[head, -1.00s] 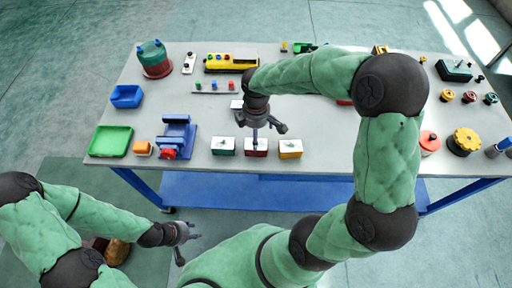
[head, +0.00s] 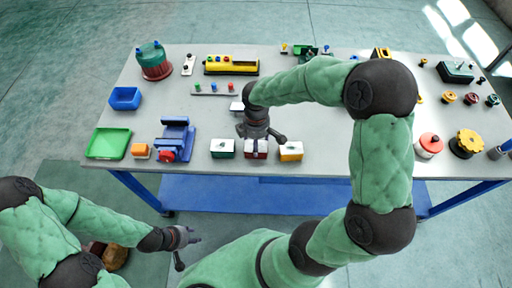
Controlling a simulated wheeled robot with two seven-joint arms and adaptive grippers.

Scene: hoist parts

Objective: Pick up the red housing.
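The red housing (head: 256,155) is a small dark red block with a pale metal top, near the front edge of the table. It stands between a green housing (head: 223,153) and a yellow-orange housing (head: 291,155). My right gripper (head: 259,137) points down right over the red housing and hides part of its top. Its fingertips are hard to make out, so I cannot tell whether they touch the housing. My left gripper (head: 187,250) is low at the lower left, off the table's front, with its fingers spread and empty.
Left of the housings are a blue vise-like part (head: 176,138), a small orange block (head: 141,150) and a green tray (head: 108,147). A blue bin (head: 125,98) stands behind. A red round part (head: 429,143) and a yellow knob (head: 466,142) stand at the right.

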